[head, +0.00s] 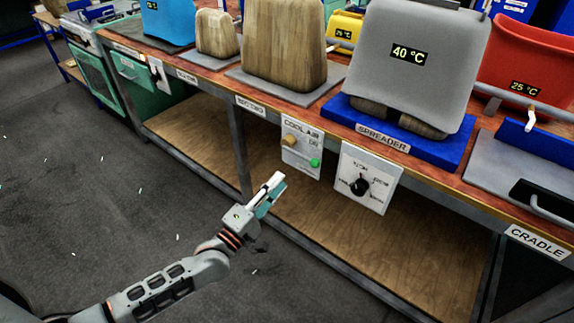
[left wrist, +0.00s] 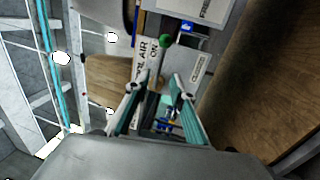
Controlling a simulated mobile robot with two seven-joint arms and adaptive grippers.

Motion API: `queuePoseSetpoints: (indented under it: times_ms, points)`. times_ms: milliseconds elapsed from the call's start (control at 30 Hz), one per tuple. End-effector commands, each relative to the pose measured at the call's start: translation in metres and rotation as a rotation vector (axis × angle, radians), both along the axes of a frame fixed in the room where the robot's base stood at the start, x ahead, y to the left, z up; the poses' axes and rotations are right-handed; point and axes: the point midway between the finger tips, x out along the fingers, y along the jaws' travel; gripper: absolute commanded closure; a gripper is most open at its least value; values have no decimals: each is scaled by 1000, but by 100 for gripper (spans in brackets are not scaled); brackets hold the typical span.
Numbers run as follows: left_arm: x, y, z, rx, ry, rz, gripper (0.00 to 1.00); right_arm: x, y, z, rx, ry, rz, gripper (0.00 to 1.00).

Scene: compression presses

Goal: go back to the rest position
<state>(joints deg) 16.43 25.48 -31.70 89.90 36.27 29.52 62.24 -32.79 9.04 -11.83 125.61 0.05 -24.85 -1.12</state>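My left gripper (head: 268,193) is in front of the bench, below and left of the COOL AIR panel (head: 302,150), apart from it. In the left wrist view its two teal fingers (left wrist: 160,93) stand apart with a gap and nothing held between them. The panel has a tan knob (head: 290,141) and a green button (head: 315,163); the green button also shows in the left wrist view (left wrist: 165,41). My right gripper is in neither view.
A panel with a black knob (head: 359,186) hangs from the bench edge. A grey block reading 40 °C (head: 425,50) sits on the blue SPREADER base (head: 455,153). The CRADLE (head: 500,165) is at right. Open floor (head: 100,200) lies left.

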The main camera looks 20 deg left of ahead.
Motion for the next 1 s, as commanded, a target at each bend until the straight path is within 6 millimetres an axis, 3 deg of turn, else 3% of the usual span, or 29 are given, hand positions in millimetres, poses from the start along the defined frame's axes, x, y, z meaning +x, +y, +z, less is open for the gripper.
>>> queuePoseSetpoints:
  times_ms: [200,367,467,533,667,1000]
  points:
    - [-3,-2,1,16,-1,-1,76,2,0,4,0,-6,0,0]
    - [-30,-21,5,188,-12,-3,76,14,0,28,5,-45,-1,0]
    - [-62,-37,4,401,-23,-7,76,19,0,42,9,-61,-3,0]
    - [-88,-45,-2,572,-26,-11,76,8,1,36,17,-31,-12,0]
    - [-137,-50,-17,892,-20,-34,76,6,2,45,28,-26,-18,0]
    - [-268,-16,-59,1638,51,-210,76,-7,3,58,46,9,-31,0]
